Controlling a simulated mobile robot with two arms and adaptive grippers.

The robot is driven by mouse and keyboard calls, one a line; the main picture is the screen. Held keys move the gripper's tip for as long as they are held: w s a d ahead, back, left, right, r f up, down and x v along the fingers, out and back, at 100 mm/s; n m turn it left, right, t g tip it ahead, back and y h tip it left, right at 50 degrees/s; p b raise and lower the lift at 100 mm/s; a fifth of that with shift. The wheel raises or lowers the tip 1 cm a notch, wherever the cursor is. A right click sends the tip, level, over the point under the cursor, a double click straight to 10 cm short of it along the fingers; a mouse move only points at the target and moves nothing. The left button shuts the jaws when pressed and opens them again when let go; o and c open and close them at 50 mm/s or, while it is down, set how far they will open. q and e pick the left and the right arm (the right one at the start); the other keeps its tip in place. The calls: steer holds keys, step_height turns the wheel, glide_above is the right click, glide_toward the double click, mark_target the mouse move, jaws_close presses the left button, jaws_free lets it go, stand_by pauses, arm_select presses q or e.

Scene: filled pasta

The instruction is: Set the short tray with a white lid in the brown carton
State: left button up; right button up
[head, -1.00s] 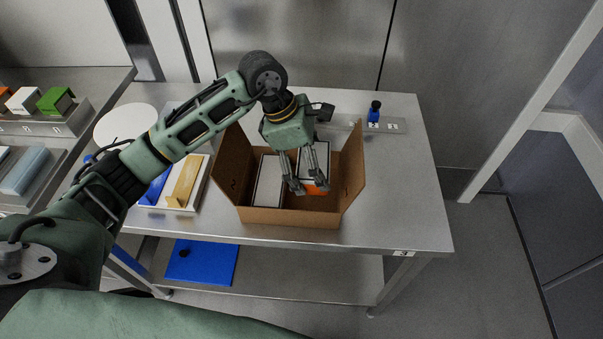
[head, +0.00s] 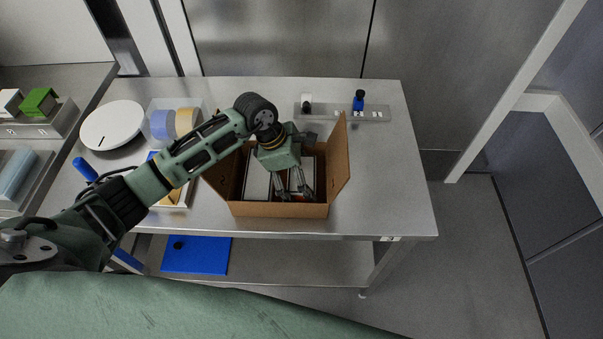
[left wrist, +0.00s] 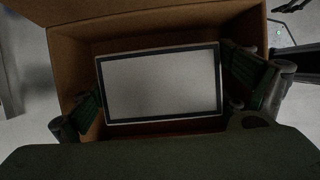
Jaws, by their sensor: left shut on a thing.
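The brown carton (head: 278,209) stands open on the steel table, its flaps spread. My left gripper (head: 294,195) reaches down into it, shut on a short tray with a white lid and dark rim. In the left wrist view this tray (left wrist: 160,86) lies between the two fingers, inside the carton walls (left wrist: 75,60). In the head view the gripper covers most of it. Whether it touches the carton floor I cannot tell. Another white-topped tray (head: 257,180) stands in the carton, to the left of the held one. My right gripper is not in view.
Left of the carton are a shallow tray of blue and yellow things, a clear bin with tape rolls (head: 162,124) and a white disc (head: 112,125). A grey holder (head: 330,111) with a blue-capped item (head: 359,99) stands behind. The table's right side is clear.

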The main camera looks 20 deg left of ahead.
arm_select(q)
steer(key=shift+f, duration=0.1)
steer(key=o, duration=0.9)
steer(key=shift+o, duration=0.4)
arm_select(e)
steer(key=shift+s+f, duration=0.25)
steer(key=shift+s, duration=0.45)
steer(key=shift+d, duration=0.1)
arm_select(q)
steer(key=shift+r, duration=0.25)
steer(key=b+v, duration=0.4)
steer(key=v, duration=0.7)
steer(key=shift+a+r, duration=0.2)
steer(key=shift+r, duration=0.15)
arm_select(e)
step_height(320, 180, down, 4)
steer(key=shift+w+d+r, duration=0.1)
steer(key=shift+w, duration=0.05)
arm_select(q)
steer(key=shift+s, duration=0.1)
